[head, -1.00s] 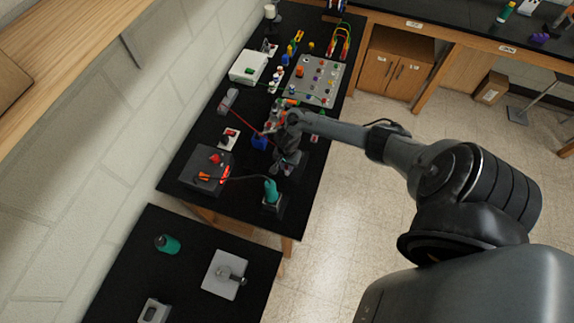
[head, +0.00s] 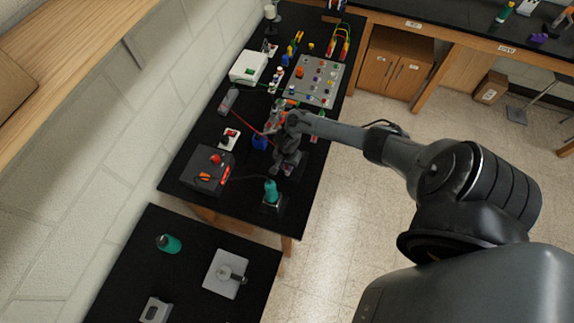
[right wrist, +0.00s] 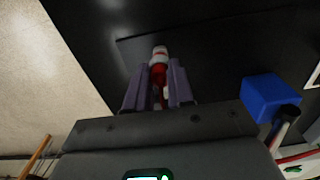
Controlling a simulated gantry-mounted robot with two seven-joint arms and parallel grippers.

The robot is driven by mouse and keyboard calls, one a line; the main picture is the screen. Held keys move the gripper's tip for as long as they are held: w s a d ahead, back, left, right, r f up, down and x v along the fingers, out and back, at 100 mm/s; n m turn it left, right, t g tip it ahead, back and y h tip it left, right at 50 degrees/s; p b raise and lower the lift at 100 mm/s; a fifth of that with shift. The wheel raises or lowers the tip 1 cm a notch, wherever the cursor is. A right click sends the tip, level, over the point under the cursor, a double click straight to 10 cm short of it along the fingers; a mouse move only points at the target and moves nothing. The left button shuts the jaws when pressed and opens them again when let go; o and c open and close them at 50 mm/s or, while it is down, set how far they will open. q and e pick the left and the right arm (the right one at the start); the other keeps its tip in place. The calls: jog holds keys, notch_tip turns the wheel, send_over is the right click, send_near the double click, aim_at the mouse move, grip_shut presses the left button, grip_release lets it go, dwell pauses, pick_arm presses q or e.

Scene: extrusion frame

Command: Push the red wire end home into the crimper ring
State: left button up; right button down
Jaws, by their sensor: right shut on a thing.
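My right gripper (head: 278,170) hangs low over the near part of the black bench in the head view. In the right wrist view its two fingers (right wrist: 160,90) are shut on the red wire end (right wrist: 159,68), whose white-and-red tip sticks out past them. In the head view the red wire (head: 246,120) runs from a grey block to beside my right wrist, where the arm hides it. I cannot make out the crimper ring for certain in either view. My left gripper is not in view.
A blue block (right wrist: 268,95) stands right of the fingers in the wrist view. Near the gripper are a dark box with red parts (head: 200,181) and a teal-handled tool in a stand (head: 271,191). A panel of coloured knobs (head: 300,92) lies farther back.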

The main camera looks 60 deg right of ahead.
jog(key=shift+f, duration=0.45)
jog(key=c, duration=0.9)
grip_release()
jog(key=shift+r, duration=0.2)
